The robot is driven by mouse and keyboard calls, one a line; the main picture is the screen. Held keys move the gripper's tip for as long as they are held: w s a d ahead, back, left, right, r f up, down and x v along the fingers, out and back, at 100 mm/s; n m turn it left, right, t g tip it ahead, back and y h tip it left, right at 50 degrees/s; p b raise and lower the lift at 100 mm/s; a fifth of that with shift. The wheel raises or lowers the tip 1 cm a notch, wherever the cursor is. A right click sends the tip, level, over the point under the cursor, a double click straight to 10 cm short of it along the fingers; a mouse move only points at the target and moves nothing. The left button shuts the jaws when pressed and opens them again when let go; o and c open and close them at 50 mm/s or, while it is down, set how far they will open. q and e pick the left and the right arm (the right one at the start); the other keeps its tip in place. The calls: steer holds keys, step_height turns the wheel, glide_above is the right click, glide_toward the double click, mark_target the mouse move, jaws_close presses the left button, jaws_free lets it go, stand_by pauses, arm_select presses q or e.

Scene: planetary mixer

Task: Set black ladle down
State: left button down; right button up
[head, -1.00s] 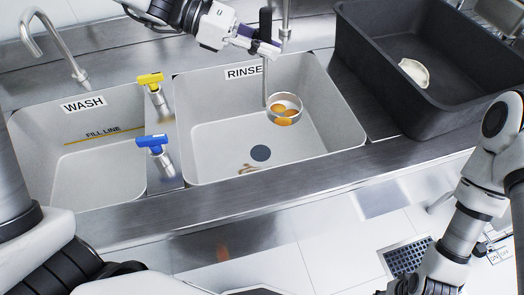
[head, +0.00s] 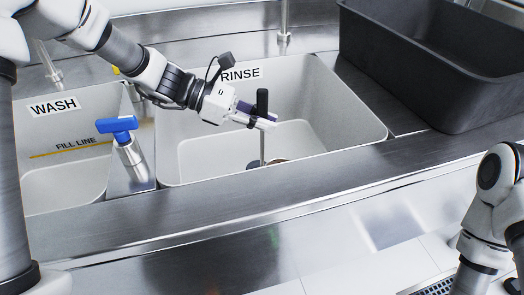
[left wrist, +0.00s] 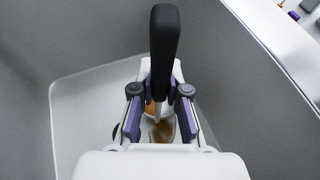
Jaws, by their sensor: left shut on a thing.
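The black ladle's handle (head: 262,102) stands upright in the grip of my left gripper (head: 258,120), over the rinse sink (head: 345,110). Its metal stem runs down into the sink, and only a sliver of the bowl shows above the front rim. In the left wrist view the black handle (left wrist: 164,50) rises between the purple-padded fingers of the left gripper (left wrist: 159,105), with orange-brown contents in the bowl below. I cannot tell whether the bowl touches the sink floor. My right arm shows at the right edge, but its gripper is out of view.
The wash sink (head: 62,150) lies to the left, with a blue-handled valve (head: 117,125) between the sinks. A large black tub (head: 430,75) stands to the right on the steel counter. The steel front ledge (head: 300,190) is clear.

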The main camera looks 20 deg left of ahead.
arm_select(q)
steer(key=shift+f+b, duration=0.5)
steer(key=shift+f, duration=1.8)
steer(key=c, duration=1.2)
jaws_free()
steer(key=shift+r, duration=0.25)
steer(key=p, duration=0.3)
glide_toward(263, 135)
steer(key=w+d+f, duration=0.1)
steer(key=d, duration=0.1)
steer(key=shift+d+f, duration=0.1)
steer(key=shift+f, duration=0.2)
